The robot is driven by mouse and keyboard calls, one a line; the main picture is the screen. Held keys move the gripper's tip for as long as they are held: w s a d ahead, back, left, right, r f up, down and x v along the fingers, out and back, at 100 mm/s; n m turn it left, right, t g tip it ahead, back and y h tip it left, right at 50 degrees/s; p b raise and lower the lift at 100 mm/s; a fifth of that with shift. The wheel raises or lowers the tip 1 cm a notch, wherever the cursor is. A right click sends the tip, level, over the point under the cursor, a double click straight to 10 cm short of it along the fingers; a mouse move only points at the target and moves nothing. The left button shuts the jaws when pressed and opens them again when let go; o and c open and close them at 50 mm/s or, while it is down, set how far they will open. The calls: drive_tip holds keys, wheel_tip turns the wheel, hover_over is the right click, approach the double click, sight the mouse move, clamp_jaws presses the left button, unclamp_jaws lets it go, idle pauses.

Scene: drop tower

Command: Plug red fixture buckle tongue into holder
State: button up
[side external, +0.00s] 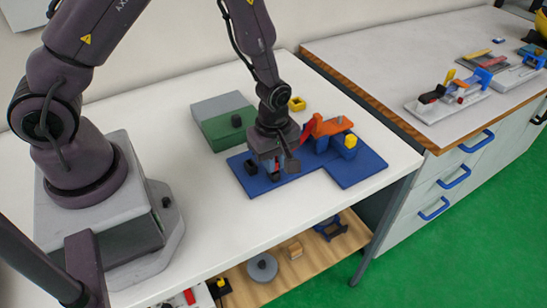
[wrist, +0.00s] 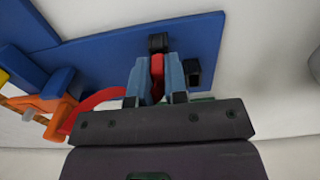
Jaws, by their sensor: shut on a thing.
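My gripper (side external: 273,168) is low over the blue fixture board (side external: 358,170). In the wrist view its two grey-blue fingers (wrist: 156,80) are shut on the red buckle tongue (wrist: 157,68). A red strap (wrist: 92,104) curves from behind the gripper to an orange part at the left; this strap also shows in the side view (side external: 308,129). A small black block (wrist: 158,42) is on the board just beyond the fingertips, in line with the tongue. Another black block (wrist: 193,70) is right of the fingers. I cannot tell which is the holder, or whether the tongue touches it.
The orange part (side external: 334,126) rests on blue supports beside a yellow block (side external: 350,141). A green and grey box (side external: 223,122) and a small yellow piece (side external: 297,104) are behind the board. The white table is clear in front. A second bench (side external: 400,50) holds other fixtures.

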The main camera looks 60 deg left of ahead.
drive_tip(key=shift+f, duration=0.2)
drive_tip(key=o, duration=0.8)
wheel_tip(320, 180, up, 13)
idle(0.3)
